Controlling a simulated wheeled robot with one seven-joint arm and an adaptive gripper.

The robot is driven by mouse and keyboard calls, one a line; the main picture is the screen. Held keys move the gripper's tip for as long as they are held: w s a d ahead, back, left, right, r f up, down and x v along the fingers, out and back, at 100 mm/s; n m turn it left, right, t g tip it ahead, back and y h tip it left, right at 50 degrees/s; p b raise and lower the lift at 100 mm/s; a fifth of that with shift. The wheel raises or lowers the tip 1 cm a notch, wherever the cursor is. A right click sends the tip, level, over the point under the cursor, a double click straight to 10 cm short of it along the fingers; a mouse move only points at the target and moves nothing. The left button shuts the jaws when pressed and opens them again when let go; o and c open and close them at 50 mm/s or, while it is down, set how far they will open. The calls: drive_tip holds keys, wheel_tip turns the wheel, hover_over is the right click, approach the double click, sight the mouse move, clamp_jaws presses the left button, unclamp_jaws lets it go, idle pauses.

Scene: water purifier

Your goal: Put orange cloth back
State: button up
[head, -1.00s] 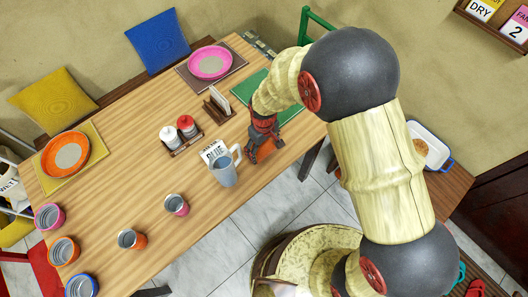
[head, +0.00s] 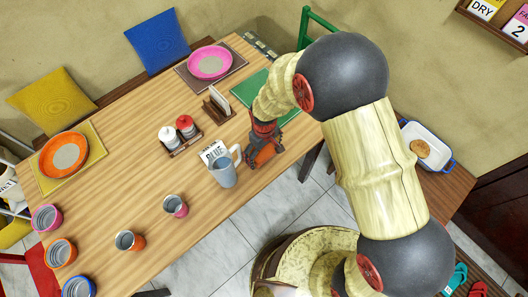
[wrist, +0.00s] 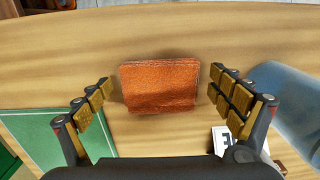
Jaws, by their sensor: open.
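The orange cloth (wrist: 160,86) lies folded on the wooden table (head: 110,200), centred between my open fingers in the wrist view. My gripper (wrist: 160,95) is open, with one finger on each side of the cloth and a visible gap at both sides. In the head view my gripper (head: 262,135) points down over the table's right part, and a piece of the cloth (head: 265,154) shows just below it. The rest of the cloth is hidden there by my gripper.
A grey pitcher (head: 223,172) stands close left of my gripper, with a lettered card (head: 211,152) behind it. A green mat (head: 251,92) lies beside the cloth. Several cups stand at the table's near left. A white tray (head: 430,132) is on a side surface at right.

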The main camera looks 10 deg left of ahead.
drive_tip(key=shift+r, duration=0.1)
wheel_tip(320, 180, up, 12)
drive_tip(key=p, duration=0.3)
idle(0.3)
drive_tip(key=shift+r, duration=0.1)
wheel_tip(320, 180, up, 10)
drive_tip(key=r+m+t, duration=0.1)
drive_tip(key=m, duration=0.1)
hover_over(265, 153)
drive_tip(key=w+d, duration=0.1)
drive_tip(key=d, duration=0.5)
drive_tip(key=s+d+r+m+t, duration=0.1)
drive_tip(key=s+d+r+m, duration=0.15)
drive_tip(key=d+r, duration=0.4)
drive_tip(key=s+d+r+m+t, duration=0.2)
drive_tip(key=s+d+r, duration=0.1)
drive_tip(key=d+r, duration=0.4)
drive_tip(key=s+d+r+m+t, duration=0.1)
drive_tip(key=s+d+r+m, duration=0.2)
drive_tip(key=s, duration=0.6)
drive_tip(key=d+r, duration=0.2)
drive_tip(key=d, duration=0.1)
drive_tip(key=shift+s+d+r+t, duration=0.2)
drive_tip(key=shift+s+r+t, duration=0.05)
drive_tip(key=shift+s+t, duration=0.1)
